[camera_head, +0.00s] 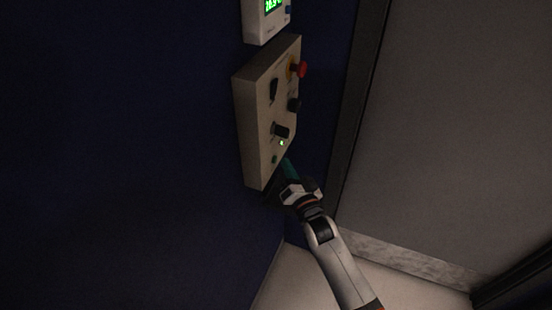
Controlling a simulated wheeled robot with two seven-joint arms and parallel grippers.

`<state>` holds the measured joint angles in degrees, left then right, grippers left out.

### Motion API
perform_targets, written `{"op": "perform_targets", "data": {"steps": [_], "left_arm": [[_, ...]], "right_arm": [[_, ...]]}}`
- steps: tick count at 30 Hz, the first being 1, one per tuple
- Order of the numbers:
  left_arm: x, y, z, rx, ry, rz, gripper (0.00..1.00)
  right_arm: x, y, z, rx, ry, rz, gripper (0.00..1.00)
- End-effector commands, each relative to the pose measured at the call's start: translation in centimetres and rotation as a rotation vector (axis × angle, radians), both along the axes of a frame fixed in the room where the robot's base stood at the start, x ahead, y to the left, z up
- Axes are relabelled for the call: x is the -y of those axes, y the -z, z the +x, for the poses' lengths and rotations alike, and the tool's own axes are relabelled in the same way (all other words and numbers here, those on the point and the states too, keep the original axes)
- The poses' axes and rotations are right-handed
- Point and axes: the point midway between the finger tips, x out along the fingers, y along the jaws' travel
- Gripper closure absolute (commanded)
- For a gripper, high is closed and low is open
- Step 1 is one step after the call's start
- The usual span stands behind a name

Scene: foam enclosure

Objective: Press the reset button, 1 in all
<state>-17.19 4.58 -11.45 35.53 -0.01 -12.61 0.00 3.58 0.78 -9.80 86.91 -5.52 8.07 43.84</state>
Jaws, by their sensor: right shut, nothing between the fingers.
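A beige control box (254,128) is fixed to the dark blue wall. On its face are a red mushroom button (300,69) on a yellow base, dark knobs or switches (281,131), a lit green light (282,143) and a small green button (274,159) near the lower end. I cannot read any label, so I cannot tell which one is the reset button. My right gripper (289,170) is shut and empty, with its teal fingertips close to the lower right edge of the box. I cannot tell whether they touch it. My left gripper is not in view.
A white unit with a green display (268,18) is on the wall above the box. A grey panel (450,130) with a dark frame (355,110) stands to the right. Pale floor (295,275) shows below.

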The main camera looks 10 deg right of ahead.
Motion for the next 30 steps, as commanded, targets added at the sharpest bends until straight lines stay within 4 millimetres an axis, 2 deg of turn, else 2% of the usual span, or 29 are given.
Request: {"op": "perform_targets", "data": {"steps": [8, 21, 30], "left_arm": [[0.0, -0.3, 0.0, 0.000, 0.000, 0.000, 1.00], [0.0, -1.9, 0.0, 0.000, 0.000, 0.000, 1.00], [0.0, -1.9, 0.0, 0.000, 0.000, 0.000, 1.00]], "right_arm": [[0.4, 0.0, -0.3, -0.001, 0.000, -0.001, 1.00], [3.8, 0.0, -2.6, -0.001, 0.000, -0.001, 1.00], [4.2, 0.0, -2.8, 0.000, 0.000, 0.000, 1.00]]}}
